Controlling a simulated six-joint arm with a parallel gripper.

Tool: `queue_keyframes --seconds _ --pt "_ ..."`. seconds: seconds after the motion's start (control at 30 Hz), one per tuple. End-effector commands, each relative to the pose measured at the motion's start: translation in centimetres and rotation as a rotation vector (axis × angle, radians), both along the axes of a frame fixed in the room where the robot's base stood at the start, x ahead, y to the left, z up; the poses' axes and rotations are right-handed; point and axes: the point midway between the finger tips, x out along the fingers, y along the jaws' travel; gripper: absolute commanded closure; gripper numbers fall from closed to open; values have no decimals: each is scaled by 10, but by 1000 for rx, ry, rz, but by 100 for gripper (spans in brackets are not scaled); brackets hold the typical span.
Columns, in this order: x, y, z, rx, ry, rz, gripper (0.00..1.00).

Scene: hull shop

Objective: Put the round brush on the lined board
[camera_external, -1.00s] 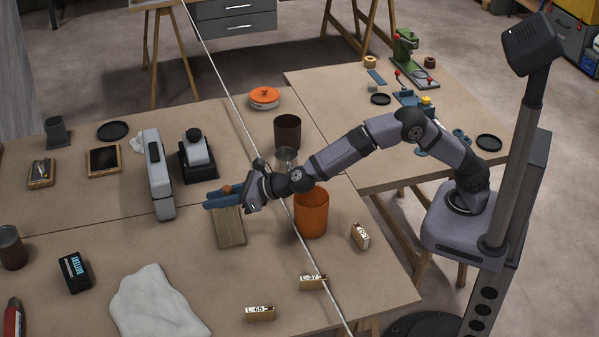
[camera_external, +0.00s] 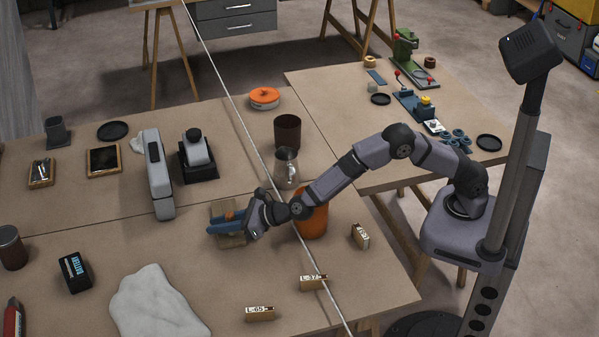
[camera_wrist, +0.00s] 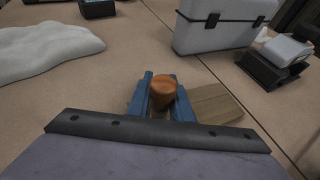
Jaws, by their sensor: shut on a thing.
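The round brush shows as an orange-brown rounded wooden piece (camera_external: 229,215) between the blue fingers of my gripper (camera_external: 224,224). In the wrist view the brush (camera_wrist: 162,92) sits between the two fingers (camera_wrist: 160,84), which are shut on it. Its lower part is hidden by the fingers. A pale wooden board with faint lengthwise grain (camera_external: 233,241), the likely lined board, lies flat under my gripper. It also shows to the right of the fingers in the wrist view (camera_wrist: 218,104). The brush is over the board; I cannot tell whether it touches it.
An orange bin (camera_external: 313,222) stands close to my wrist, with a glass jar (camera_external: 287,172) behind it. A white slab (camera_external: 156,305) lies at the front. A thin cable (camera_external: 232,97) crosses the view.

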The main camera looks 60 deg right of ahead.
Motion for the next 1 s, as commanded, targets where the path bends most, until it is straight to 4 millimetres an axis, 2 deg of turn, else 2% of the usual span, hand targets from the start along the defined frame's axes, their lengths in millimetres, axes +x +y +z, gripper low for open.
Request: queue_keyframes --seconds 0.67,0.7,0.77,1.0 --pt "0 0 -8 0 -2 0 100" --pt "0 0 -7 -1 -1 0 77" --pt "0 0 -7 -1 -1 0 62" --pt "0 0 -7 -1 -1 0 61"
